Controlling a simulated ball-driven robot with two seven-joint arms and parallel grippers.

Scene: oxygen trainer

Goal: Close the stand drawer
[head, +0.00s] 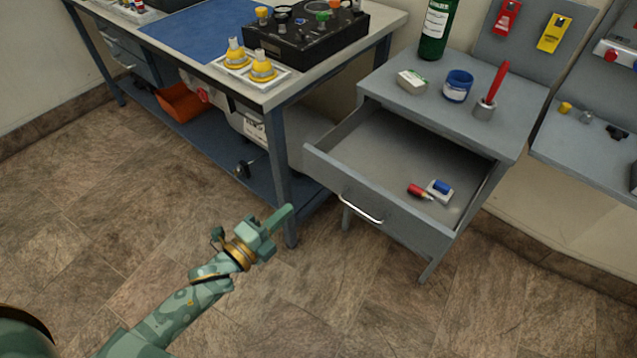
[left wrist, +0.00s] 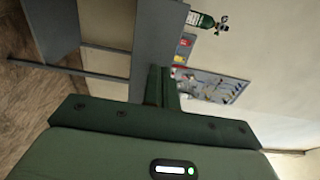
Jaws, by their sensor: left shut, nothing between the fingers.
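The stand drawer (head: 385,218) is pulled well out of the grey stand (head: 440,117). It has a pale bar handle (head: 360,209) on its front. A red item (head: 418,191) and a blue-and-white item (head: 440,189) lie inside it. My left gripper (head: 284,217) is shut and empty, to the left of the drawer front and apart from it in the head view. In the left wrist view my gripper's fingers (left wrist: 162,88) are together, with grey furniture panels beyond them. My right gripper is not in view.
A workbench (head: 277,97) with a black device (head: 305,35) stands left of the stand; its leg is near my left gripper. Floor in front is clear.

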